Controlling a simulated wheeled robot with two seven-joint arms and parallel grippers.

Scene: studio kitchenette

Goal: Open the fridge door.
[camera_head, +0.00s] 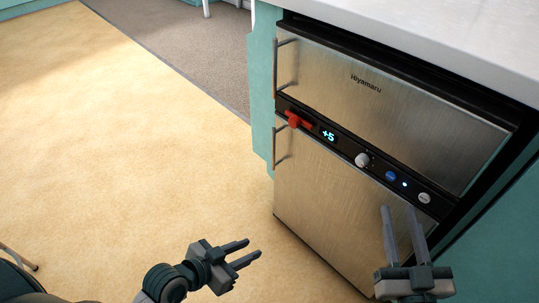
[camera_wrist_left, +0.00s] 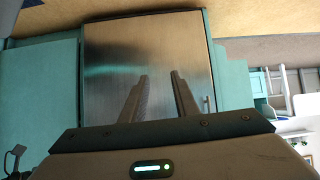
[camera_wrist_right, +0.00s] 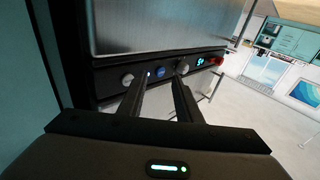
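The steel fridge has an upper door (camera_head: 385,100) and a lower door (camera_head: 325,200), both shut. The upper handle (camera_head: 275,68) and the lower handle (camera_head: 274,148) are vertical bars on the doors' left edges. A steel door (camera_wrist_left: 150,50) with a small handle (camera_wrist_left: 207,103) fills the middle of the left wrist view. My left gripper (camera_head: 247,250) is open and empty, low and left of the fridge, apart from both handles. My right gripper (camera_head: 400,208) is open and empty in front of the fridge's right side, far from the handles; whether it touches the front is unclear.
A black control panel (camera_head: 345,148) between the doors carries a red knob (camera_head: 294,121), a lit "+5" display and several knobs or buttons. A white countertop (camera_head: 460,30) overhangs the fridge. Teal cabinets flank it. The yellow floor (camera_head: 130,130) left of the fridge is clear.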

